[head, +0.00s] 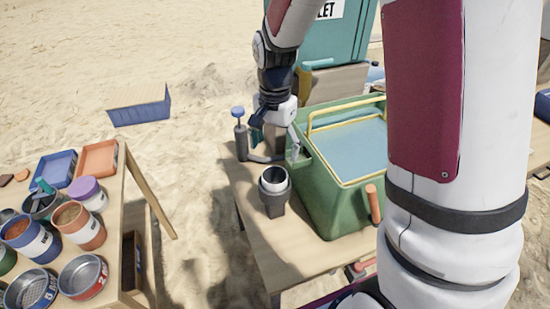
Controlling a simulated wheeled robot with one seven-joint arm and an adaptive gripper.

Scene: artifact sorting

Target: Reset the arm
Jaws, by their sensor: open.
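My gripper (274,142) hangs at the end of my arm, over the back left part of the wooden table (299,262), just left of a green box (338,200). Its fingers are open, and nothing shows between them. One finger is close to the box's left corner; I cannot tell whether it touches. My arm's large white and maroon link fills the right side of the head view and hides the right part of the box.
A second table at left holds several cans and trays (98,158). Sand lies between the tables. A blue bin (140,113) lies behind.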

